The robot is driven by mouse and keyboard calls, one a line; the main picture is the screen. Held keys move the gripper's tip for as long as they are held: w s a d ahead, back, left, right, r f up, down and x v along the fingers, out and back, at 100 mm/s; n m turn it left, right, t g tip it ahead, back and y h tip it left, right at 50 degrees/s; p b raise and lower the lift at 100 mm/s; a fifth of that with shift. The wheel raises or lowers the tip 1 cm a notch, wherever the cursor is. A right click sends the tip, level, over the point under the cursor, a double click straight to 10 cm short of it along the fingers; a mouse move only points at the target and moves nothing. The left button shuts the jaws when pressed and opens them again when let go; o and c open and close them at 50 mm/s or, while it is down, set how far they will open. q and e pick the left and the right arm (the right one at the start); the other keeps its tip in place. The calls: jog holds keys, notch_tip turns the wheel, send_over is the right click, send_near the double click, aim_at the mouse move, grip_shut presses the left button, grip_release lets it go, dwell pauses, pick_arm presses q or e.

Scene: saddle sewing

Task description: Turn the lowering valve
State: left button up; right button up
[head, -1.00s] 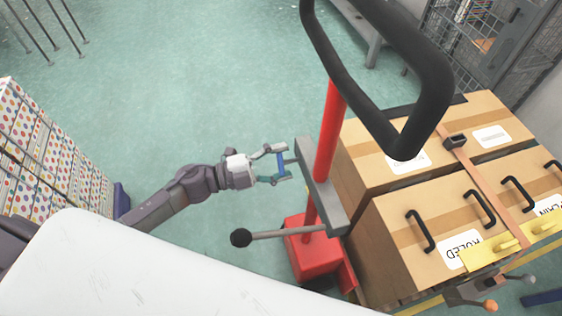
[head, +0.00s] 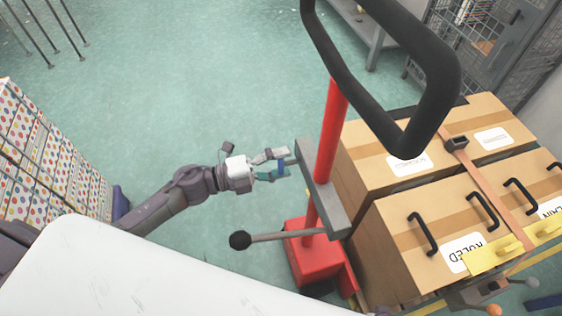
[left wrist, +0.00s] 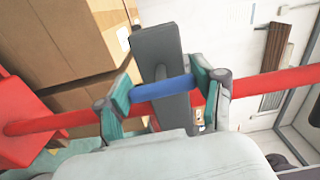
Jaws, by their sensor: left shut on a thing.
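The lowering valve appears to be the short blue bar (left wrist: 161,89) held crosswise between my fingertips. It also shows small in the head view (head: 281,165), beside the grey crosspiece (head: 306,157) on the red column (head: 330,130). My left gripper (head: 284,162) reaches in from the left and is shut on the blue bar. In the left wrist view its two teal fingertips (left wrist: 164,95) press on the bar's two ends, in front of the grey crosspiece (left wrist: 156,45). My right gripper is not in view.
A lever with a black knob (head: 240,240) sticks out left, below my gripper. A black loop handle (head: 445,90) tops the column. Strapped cardboard boxes (head: 380,225) stand to the right. Wrapped boxes (head: 45,150) stand at the left. Green floor above my arm is clear.

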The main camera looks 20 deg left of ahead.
pick_arm(q)
jog(key=shift+f, duration=0.1)
jog(key=o, duration=1.2)
jog(key=shift+c, duration=0.2)
jog(key=v, duration=1.2)
